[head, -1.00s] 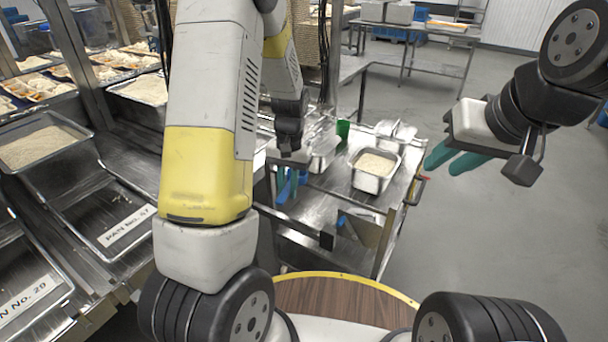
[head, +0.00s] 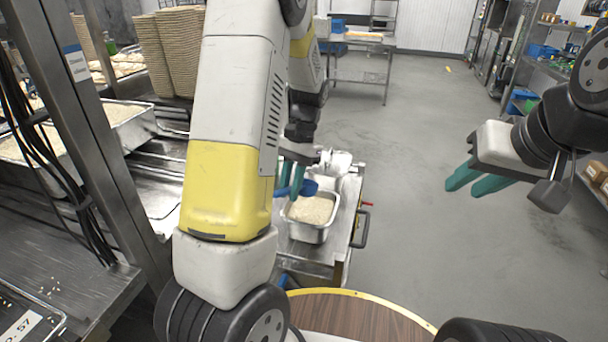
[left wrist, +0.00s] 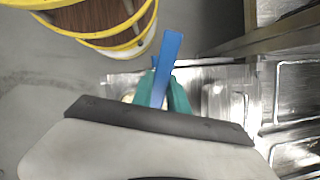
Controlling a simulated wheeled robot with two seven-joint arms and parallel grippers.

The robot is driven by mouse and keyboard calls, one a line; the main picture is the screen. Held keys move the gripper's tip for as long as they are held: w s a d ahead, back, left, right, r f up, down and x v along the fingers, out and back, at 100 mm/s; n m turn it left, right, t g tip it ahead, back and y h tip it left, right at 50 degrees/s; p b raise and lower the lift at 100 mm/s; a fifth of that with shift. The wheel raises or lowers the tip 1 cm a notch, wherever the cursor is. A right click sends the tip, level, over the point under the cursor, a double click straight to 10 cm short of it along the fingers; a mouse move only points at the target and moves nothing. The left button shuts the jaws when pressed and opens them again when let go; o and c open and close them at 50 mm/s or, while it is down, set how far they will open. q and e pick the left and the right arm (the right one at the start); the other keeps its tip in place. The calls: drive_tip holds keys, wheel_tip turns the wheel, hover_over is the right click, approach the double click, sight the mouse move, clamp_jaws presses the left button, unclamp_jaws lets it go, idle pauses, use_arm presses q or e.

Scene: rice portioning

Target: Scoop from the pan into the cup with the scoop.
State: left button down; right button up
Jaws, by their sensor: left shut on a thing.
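A metal pan of rice (head: 311,210) stands on the cart, in the middle of the head view. My left gripper (head: 290,176) is at the pan's far left edge, partly behind my left arm. Its teal fingers are shut on a blue scoop (head: 308,187), whose bowl shows over the far part of the pan; I cannot tell if it touches the rice. In the left wrist view, the blue handle (left wrist: 166,62) stands up between the fingers (left wrist: 165,92). My right gripper (head: 478,179) is empty in the air at the right, its fingers slightly apart. I cannot make out the cup.
The metal cart (head: 342,235) has shiny metal containers (head: 335,161) behind the pan. A steel rack with trays and a dark upright post stand at the left. Stacked baskets (head: 175,50) are behind. The grey floor right of the cart is clear.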

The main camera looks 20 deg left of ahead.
use_arm(q)
wheel_tip(320, 180, down, 11)
drive_tip(key=shift+w+d, duration=0.35)
drive_tip(key=shift+w, duration=0.55)
drive_tip(key=shift+w+d, duration=0.3)
drive_tip(key=shift+w, duration=0.65)
drive_tip(key=shift+w+d, duration=0.35)
drive_tip(key=shift+w, duration=0.55)
drive_tip(key=shift+r, duration=4.95)
